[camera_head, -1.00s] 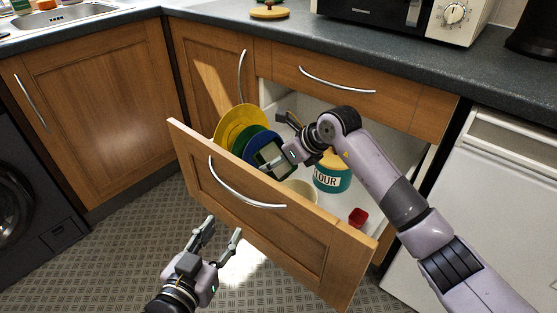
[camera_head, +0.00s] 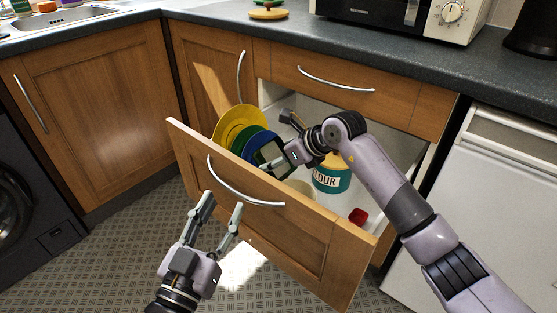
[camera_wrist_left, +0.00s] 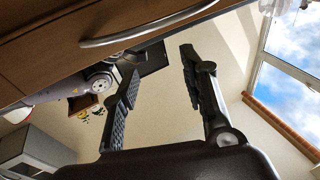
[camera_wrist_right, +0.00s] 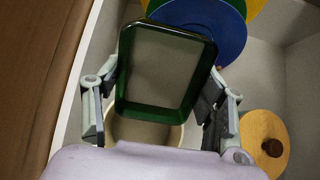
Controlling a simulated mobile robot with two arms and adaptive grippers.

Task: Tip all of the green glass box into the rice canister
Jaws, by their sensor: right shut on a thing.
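The green glass box (camera_wrist_right: 150,111) is a dark green rectangular frame shape in the right wrist view, steeply tilted; I see no contents in it. It also shows in the head view (camera_head: 268,152), partly covered by the gripper. My right gripper (camera_wrist_right: 166,82) is shut on its sides and holds it over the open drawer. A cream round canister (camera_wrist_right: 143,133) stands below the box, its mouth partly hidden; it also shows behind the drawer front (camera_head: 300,187). No rice label is visible. My left gripper (camera_head: 223,203) is open and empty in front of the drawer front.
The open drawer (camera_head: 205,171) also holds yellow, green and blue plates (camera_head: 232,122), a teal flour canister (camera_head: 331,179) with a knobbed lid, and a small red item (camera_head: 358,216). A counter (camera_head: 400,58) with a microwave lies above. The floor left of the drawer is clear.

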